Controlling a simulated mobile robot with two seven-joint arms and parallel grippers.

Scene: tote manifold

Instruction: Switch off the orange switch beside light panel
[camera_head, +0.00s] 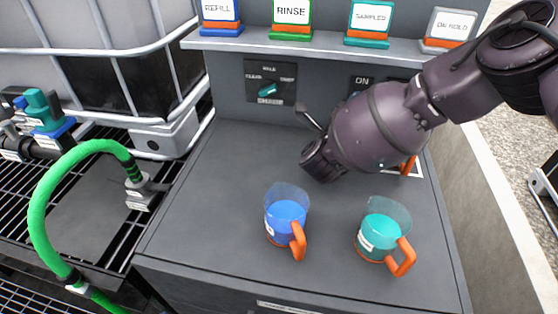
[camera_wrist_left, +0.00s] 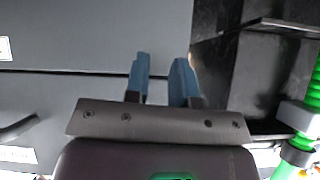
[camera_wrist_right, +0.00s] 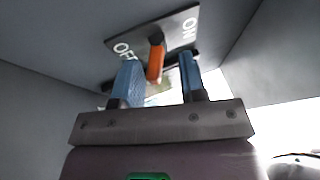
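The orange switch (camera_wrist_right: 155,62) shows in the right wrist view as a short lever on a dark plate (camera_wrist_right: 178,25) marked OFF at left and ON at right. My right gripper (camera_wrist_right: 160,68) is open, with its blue fingers on either side of the lever. The lever looks closer to the left finger; contact is unclear. In the head view my right arm hides the switch; part of an ON label (camera_head: 362,81) shows beside the arm. My left gripper (camera_wrist_left: 160,62) is open and empty over grey surfaces in the left wrist view, outside the head view.
A blue cup (camera_head: 286,222) and a teal cup (camera_head: 382,232) with orange handles stand on the grey counter (camera_head: 215,200). A teal selector knob (camera_head: 267,91) is on the back panel. Labelled blocks line the shelf (camera_head: 330,48) above. A green hose (camera_head: 45,190) loops at left.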

